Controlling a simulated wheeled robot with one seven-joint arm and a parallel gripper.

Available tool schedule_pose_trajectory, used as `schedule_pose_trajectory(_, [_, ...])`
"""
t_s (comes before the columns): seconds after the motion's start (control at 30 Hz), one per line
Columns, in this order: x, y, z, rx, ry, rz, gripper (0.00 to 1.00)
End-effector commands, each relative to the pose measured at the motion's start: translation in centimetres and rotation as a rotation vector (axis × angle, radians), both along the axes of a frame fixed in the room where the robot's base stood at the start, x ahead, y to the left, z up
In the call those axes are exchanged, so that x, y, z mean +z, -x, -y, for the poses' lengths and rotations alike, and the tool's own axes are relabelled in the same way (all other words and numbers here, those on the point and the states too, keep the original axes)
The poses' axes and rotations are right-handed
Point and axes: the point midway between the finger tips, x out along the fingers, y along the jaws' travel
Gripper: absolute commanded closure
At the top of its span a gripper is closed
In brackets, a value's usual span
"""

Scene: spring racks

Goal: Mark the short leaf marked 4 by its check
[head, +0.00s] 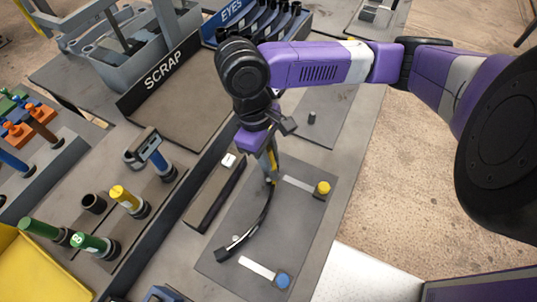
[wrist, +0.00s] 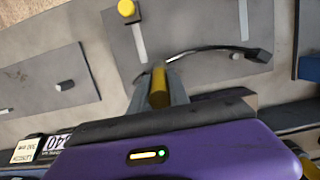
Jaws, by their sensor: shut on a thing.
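A dark curved leaf (head: 262,215) lies on a grey plate (head: 228,279), bowed between two pale strips. The leaf also shows in the wrist view (wrist: 215,48), with one end behind my fingers. I cannot read a number on it. My gripper (head: 270,168) points down over the leaf's upper end. In the wrist view, my gripper (wrist: 159,98) is shut on a yellow marker-like stick (wrist: 159,85). The stick's tip is close to the leaf; I cannot tell whether it touches. A yellow knob (head: 323,187) and a blue knob (head: 283,280) sit beside the pale strips.
A dark block (head: 212,200) with a white top piece lies left of the plate. Further left stand a yellow stick (head: 122,196), green sticks (head: 90,243), and an empty cup (head: 93,203). The SCRAP bin (head: 160,75) and EYES rack (head: 228,18) are at the back.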

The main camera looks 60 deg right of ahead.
Motion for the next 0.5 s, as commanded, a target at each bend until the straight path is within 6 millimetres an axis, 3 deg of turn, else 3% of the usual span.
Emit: schedule_pose_trajectory(0.5, [4.3,0.0,0.0,0.001,-0.001,0.002,1.0])
